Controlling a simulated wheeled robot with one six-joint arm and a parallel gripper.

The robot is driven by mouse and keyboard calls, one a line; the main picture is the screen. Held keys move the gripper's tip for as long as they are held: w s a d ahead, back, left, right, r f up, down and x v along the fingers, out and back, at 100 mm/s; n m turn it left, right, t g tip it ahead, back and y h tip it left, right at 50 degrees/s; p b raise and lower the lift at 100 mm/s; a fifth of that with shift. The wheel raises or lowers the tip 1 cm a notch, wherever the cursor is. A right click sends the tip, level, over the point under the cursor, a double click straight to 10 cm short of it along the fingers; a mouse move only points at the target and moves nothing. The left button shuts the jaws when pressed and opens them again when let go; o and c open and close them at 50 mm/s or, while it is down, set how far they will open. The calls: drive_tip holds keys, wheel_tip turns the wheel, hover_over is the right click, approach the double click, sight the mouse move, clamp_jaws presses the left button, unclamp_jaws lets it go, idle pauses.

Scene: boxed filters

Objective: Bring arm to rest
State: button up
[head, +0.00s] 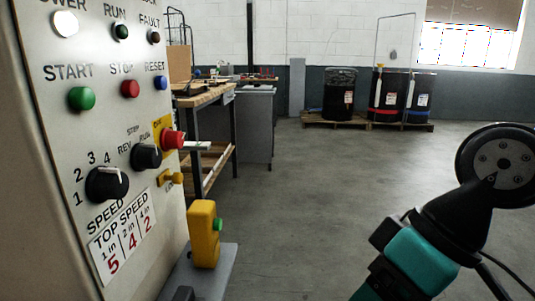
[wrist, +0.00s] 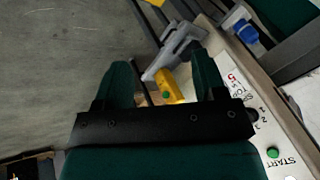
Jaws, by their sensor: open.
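My gripper (wrist: 162,68) shows in the wrist view with its two dark green fingers apart. Nothing is clearly held between them. A yellow box with a green button (wrist: 172,86) shows beyond the gap between the fingers, and I cannot tell how far off it is. In the head view my teal and black arm (head: 420,255) is bent at the lower right, over open floor and apart from the control panel. The gripper fingers cannot be made out in the head view.
A control panel (head: 120,135) with several buttons and knobs stands close on the left. The yellow box (head: 204,235) is at its foot, on a grey ledge. A workbench (head: 205,96) stands behind. Dark drums (head: 390,97) on a pallet stand at the back. The middle floor is clear.

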drive_tip(key=s+d+r+h+p, duration=0.1)
drive_tip(key=s+d+r+p, duration=0.1)
drive_tip(key=r+p, duration=1.6)
drive_tip(key=shift+d+r+m+p, duration=0.4)
drive_tip(key=shift+d+p, duration=0.1)
drive_tip(key=shift+p, duration=0.25)
drive_tip(key=shift+s+f, duration=0.1)
drive_tip(key=shift+f, duration=0.05)
drive_tip(key=shift+c, duration=0.2)
